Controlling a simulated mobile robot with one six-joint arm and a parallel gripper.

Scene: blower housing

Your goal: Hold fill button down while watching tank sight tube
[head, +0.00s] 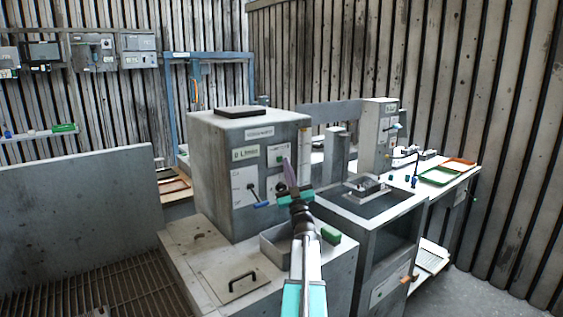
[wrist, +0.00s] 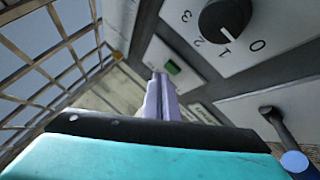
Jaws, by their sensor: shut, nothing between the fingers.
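A grey box-shaped machine (head: 222,165) stands on a bench, with white control plates on its front. My gripper (wrist: 160,76) is shut and empty. Its pale lilac fingers point at the panel, with their tips just left of the green button. I cannot tell whether they touch anything. In the head view my gripper (head: 287,162) is in front of the machine's upper right face. I cannot clearly make out a sight tube.
A black dial (wrist: 224,19) marked 0 to 3 and a dark lever with a blue end (wrist: 294,161) are beside the fingers. An open grey bin (head: 277,246) and a green block (head: 331,235) are below my arm. Another bench stands to the right.

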